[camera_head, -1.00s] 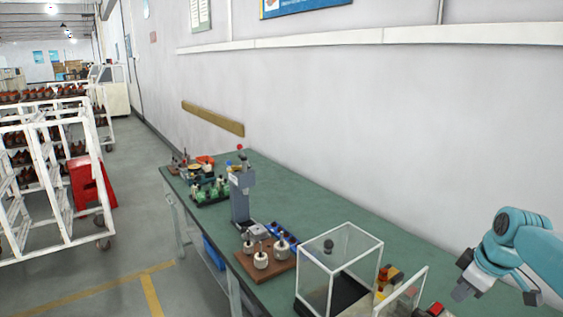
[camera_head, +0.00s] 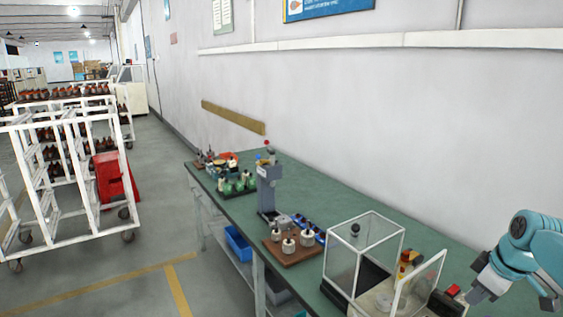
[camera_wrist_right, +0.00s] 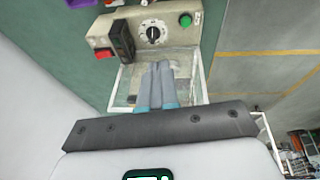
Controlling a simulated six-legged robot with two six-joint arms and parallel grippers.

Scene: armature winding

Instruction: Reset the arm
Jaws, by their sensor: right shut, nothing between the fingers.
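My right arm comes in at the right edge of the head view, with the right gripper (camera_head: 482,290) low beside the machine at the table's near end. In the right wrist view the gripper's two fingers (camera_wrist_right: 158,68) lie together, shut and empty. They show in front of the machine's pale base and control panel (camera_wrist_right: 178,38), which has a black dial, a green button and a red switch. Whether they touch it cannot be told. The machine's clear box with a white frame (camera_head: 378,216) stands on the table. My left gripper is out of view.
The green table (camera_head: 330,195) runs along the wall. It holds a wooden board (camera_head: 296,260) with pale parts, a grey press (camera_head: 267,190) and a tray of green parts (camera_head: 235,186). White trolleys (camera_head: 60,170) and a red stand (camera_head: 108,178) are left, across open floor.

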